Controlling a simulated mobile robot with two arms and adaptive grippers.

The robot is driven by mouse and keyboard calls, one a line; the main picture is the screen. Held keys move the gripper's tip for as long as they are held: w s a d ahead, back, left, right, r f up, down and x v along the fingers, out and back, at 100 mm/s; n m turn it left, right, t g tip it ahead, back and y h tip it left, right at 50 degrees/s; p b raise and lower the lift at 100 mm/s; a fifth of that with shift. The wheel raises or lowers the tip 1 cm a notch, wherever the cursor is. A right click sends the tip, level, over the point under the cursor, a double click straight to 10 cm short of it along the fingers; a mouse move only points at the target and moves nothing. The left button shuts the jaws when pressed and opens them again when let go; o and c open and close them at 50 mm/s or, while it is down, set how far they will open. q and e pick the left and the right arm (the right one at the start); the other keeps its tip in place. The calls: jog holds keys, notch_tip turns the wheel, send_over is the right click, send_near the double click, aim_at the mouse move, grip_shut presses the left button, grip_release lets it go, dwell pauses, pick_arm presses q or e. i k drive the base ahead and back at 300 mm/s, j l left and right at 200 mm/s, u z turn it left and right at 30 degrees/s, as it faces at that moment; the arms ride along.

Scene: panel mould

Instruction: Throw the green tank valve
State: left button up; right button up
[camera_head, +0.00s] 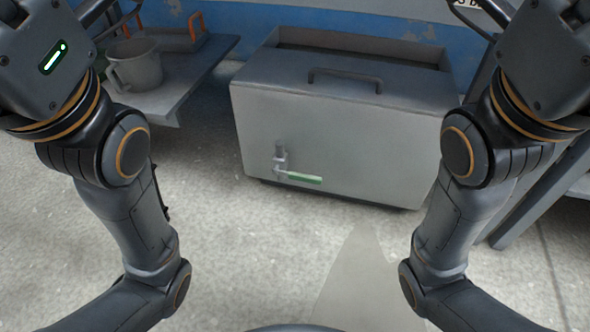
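The tank (330,145) is a large grey box standing on the floor ahead of me, with a dark bar handle on its top. The valve (281,163) sits low on the left part of its front face. Its green lever (304,178) lies nearly level and points right. Both my arms hang at the left and right sides of the head view, well apart from the valve. Their forearms run out of the bottom of the picture, and neither gripper shows.
A grey shelf (205,62) at the left bears a grey mug-like vessel (135,68) and a tray with orange handles (190,42). Another grey bench (515,215) stands at the right edge. The concrete floor (250,240) before the tank is clear.

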aim_at(297, 176)
jog(key=i+l+u, duration=0.2)
jog(key=u, duration=0.2)
jog(key=i+l+u, duration=0.1)
jog(key=l+u, duration=0.75)
jog(key=i+j, duration=0.05)
